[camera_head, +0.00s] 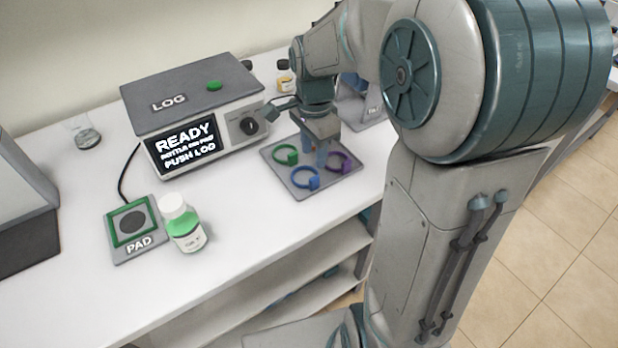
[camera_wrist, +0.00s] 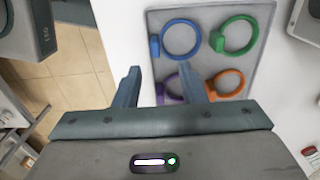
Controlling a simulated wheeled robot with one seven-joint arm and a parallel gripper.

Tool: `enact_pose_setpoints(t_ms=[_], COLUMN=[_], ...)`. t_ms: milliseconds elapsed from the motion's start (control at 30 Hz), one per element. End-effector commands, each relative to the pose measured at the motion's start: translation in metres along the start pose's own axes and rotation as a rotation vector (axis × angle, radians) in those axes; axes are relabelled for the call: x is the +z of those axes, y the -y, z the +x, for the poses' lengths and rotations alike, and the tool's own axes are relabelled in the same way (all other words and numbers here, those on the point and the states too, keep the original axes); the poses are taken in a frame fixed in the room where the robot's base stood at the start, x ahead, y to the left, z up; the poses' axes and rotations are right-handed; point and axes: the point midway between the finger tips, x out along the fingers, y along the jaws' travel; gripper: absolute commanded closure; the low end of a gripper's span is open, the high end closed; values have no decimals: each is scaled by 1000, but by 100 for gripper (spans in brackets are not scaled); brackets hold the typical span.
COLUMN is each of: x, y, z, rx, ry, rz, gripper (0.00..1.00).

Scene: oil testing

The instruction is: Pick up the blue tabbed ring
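The blue tabbed ring (camera_head: 306,178) lies flat on a grey tray (camera_head: 331,187), at the tray's front left. In the wrist view the blue ring (camera_wrist: 181,38) lies beyond my fingertips, with its tab on its left side. My gripper (camera_head: 323,152) is above the tray and behind the blue ring in the head view. In the wrist view my gripper (camera_wrist: 160,78) is open, with its two fingers apart and nothing held between them. A purple ring (camera_wrist: 174,86) shows between the fingers, partly hidden by the right finger.
A green ring (camera_head: 285,154) and the purple ring (camera_head: 339,163) share the tray. An orange ring (camera_wrist: 226,82) shows only in the wrist view. The logger box (camera_head: 196,112), a pad (camera_head: 133,226) and a green bottle (camera_head: 183,226) stand left of the tray.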

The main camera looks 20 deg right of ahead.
Motion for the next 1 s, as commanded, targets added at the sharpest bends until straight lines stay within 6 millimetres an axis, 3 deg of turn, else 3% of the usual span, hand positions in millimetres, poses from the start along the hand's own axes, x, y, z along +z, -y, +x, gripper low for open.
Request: enact_pose_setpoints(t_ms=[100,367,600,900,1000], x=[0,0,2,2,2], y=[0,-4,-8,-7,-7], z=[17,37,71,77,77], rx=[2,2,2,-1,-1], ry=[0,0,1,-1,-1], rz=[-1,0,-1,-1,-1], gripper=[63,63,63,63,88])
